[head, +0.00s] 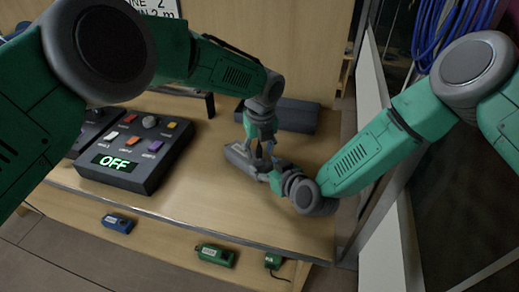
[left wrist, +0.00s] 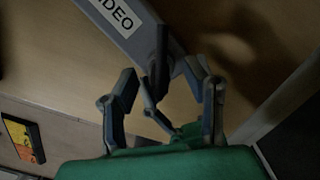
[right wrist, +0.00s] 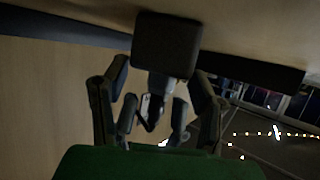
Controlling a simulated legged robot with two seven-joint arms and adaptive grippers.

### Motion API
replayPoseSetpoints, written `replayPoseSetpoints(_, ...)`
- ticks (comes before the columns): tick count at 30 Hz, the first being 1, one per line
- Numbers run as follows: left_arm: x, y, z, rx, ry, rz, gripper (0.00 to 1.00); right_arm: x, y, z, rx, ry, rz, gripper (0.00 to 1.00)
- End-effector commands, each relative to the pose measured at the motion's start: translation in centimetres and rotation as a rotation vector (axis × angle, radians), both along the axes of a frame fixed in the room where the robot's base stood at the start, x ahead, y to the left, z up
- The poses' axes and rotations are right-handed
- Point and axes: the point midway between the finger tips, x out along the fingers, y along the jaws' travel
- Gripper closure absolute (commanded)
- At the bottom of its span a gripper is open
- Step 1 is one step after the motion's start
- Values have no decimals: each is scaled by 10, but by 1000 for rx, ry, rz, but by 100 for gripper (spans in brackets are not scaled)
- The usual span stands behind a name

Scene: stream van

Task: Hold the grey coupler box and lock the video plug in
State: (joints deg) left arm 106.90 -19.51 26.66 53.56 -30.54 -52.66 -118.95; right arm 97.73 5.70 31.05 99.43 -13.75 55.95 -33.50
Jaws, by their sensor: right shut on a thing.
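The grey coupler box (head: 239,156) lies on the desk, its near end between my grippers. Its white VIDEO label shows in the left wrist view (left wrist: 112,14). My right gripper (head: 268,172) comes from the right and is shut on the box's near end; the dark end face (right wrist: 168,46) sits between its fingers. My left gripper (head: 264,150) points down over that end. Its fingers are apart in the left wrist view (left wrist: 168,84), with nothing clearly gripped. I cannot make out the video plug; the fingers crowd this end.
A control box (head: 135,150) with an OFF display stands at left. A dark bar-like object (head: 290,115) lies behind the coupler box. A blue connector (head: 118,222) and two green ones (head: 215,255) (head: 273,261) are below the desk's front edge. The desk's front right is clear.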

Motion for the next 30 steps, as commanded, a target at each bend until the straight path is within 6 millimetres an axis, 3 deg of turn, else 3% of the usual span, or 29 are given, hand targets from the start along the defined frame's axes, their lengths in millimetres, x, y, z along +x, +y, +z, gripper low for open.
replayPoseSetpoints(10, 0, 0, 8, -1, -1, -1, 60, 0, 0, -1, 0, 2, 0, 84)
replayPoseSetpoints(24, -8, -4, 98, -1, -1, 0, 60, -1, 0, -1, -1, 3, 0, 84)
replayPoseSetpoints(30, -10, -4, 116, 1, 1, -1, 60, 0, 0, -1, -1, 3, 0, 84)
